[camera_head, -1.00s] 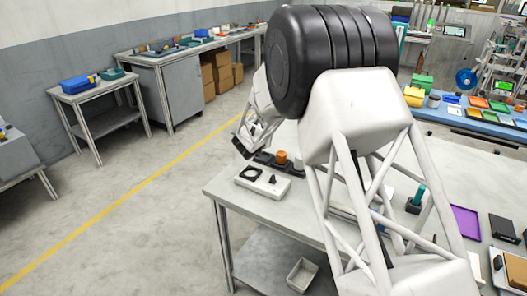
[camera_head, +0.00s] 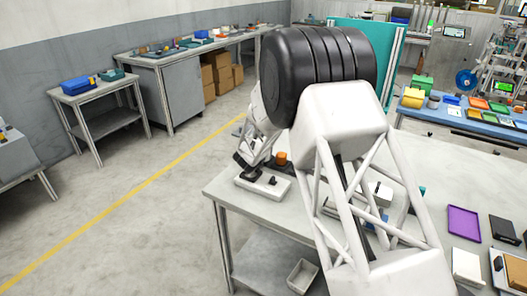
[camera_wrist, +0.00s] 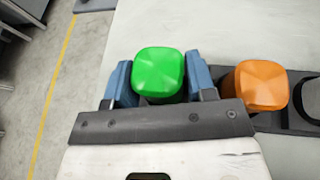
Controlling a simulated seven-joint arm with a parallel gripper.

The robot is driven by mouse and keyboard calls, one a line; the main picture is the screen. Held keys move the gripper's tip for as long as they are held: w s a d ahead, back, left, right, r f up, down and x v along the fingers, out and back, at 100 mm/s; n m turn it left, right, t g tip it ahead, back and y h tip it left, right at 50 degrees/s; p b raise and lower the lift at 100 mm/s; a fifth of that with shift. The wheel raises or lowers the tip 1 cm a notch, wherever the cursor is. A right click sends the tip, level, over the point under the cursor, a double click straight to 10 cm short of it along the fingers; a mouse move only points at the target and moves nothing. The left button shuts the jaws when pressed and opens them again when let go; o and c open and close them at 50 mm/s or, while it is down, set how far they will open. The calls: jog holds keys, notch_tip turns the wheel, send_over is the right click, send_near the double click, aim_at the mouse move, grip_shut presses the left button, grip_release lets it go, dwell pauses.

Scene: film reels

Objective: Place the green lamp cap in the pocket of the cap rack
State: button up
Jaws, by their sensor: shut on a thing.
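The green lamp cap (camera_wrist: 159,71) is held between the two blue fingers of my gripper (camera_wrist: 160,84) in the wrist view. In the head view my gripper (camera_head: 246,166) is low over the far left part of the bench; the green cap cannot be made out there. The dark cap rack (camera_wrist: 300,121) lies to the right of my gripper in the wrist view. An orange cap (camera_wrist: 261,84) sits in it, close beside my right finger, and also shows in the head view (camera_head: 281,159). What lies under the green cap is hidden.
A white box (camera_head: 266,187) with a black knob stands on the bench in front of my gripper. The bench's left edge is close by. A purple tray (camera_head: 463,222) lies on the right of the bench. My arm hides the bench's middle.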

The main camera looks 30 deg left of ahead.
jog(key=shift+f, duration=0.2)
jog(key=o, duration=0.9)
jog(key=shift+r, duration=0.1)
jog(key=shift+s+r, duration=0.2)
jog(key=shift+s, duration=0.15)
jog(key=shift+v, duration=5.6)
jog(key=shift+d, duration=0.1)
